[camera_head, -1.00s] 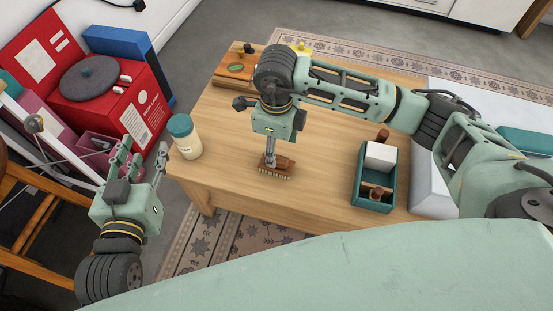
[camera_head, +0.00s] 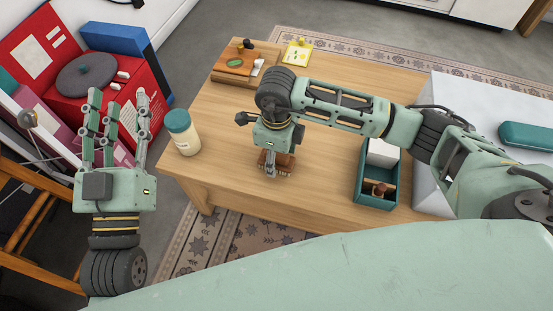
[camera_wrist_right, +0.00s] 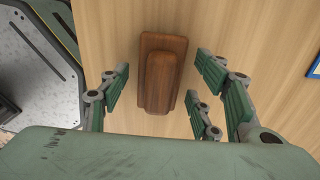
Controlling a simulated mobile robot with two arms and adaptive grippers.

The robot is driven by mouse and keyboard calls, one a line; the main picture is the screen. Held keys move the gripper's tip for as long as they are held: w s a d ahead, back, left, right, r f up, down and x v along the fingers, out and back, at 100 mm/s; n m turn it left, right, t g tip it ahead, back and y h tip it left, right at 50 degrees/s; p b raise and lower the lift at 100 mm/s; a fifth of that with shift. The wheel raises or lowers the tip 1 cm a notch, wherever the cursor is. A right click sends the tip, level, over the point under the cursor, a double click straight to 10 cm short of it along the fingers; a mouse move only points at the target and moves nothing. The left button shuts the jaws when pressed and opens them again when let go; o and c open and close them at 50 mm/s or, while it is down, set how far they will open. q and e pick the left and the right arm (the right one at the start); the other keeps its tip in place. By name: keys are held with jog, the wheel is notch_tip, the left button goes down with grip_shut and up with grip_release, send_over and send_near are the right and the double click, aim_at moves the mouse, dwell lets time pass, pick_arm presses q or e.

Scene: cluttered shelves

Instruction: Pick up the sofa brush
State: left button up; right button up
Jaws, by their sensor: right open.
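The sofa brush (camera_head: 284,161) is a brown wooden brush lying on the wooden table, partly hidden by my right gripper in the head view. In the right wrist view the brush (camera_wrist_right: 160,75) shows its wooden back from above, between the spread fingers. My right gripper (camera_head: 272,172) points down right over the brush; its fingers (camera_wrist_right: 165,105) are open on either side and hold nothing that I can see. My left gripper (camera_head: 116,112) is left of the table, fingers pointing up and spread, empty.
A jar with a teal lid (camera_head: 183,132) stands at the table's left edge. A teal box (camera_head: 374,201) with items stands right of the brush. A wooden tray (camera_head: 232,79) and a yellow card (camera_head: 297,53) lie at the back. The table between is clear.

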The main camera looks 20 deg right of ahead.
jog(key=c, duration=1.3)
jog(key=shift+r, duration=0.1)
jog(key=shift+r, duration=0.35)
jog(key=r+p, duration=0.1)
jog(key=r, duration=0.1)
jog(key=r+p, duration=0.1)
jog(key=r, duration=0.1)
jog(key=shift+d, duration=0.4)
pick_arm(q)
jog(key=s+a+f+g+y+p, duration=0.1)
jog(key=s+f+g, duration=0.1)
jog(key=f+g, duration=0.3)
jog(key=s+a+f+g+y+p, duration=0.1)
jog(key=f+g, duration=0.4)
jog(key=f, duration=0.7)
jog(key=shift+s+a+f+y, duration=0.4)
jog(key=shift+s+a+y, duration=0.15)
jog(key=shift+a, duration=0.2)
pick_arm(e)
jog(key=shift+s+d+r, duration=0.55)
jog(key=shift+d+r, duration=0.5)
jog(key=shift+d, duration=0.7)
jog(key=shift+s+d+r, duration=0.55)
jog(key=shift+d+r, duration=0.45)
jog(key=shift+d, duration=0.7)
jog(key=shift+s+d+r, duration=0.55)
jog(key=shift+d+r, duration=0.5)
jog(key=shift+d, duration=0.7)
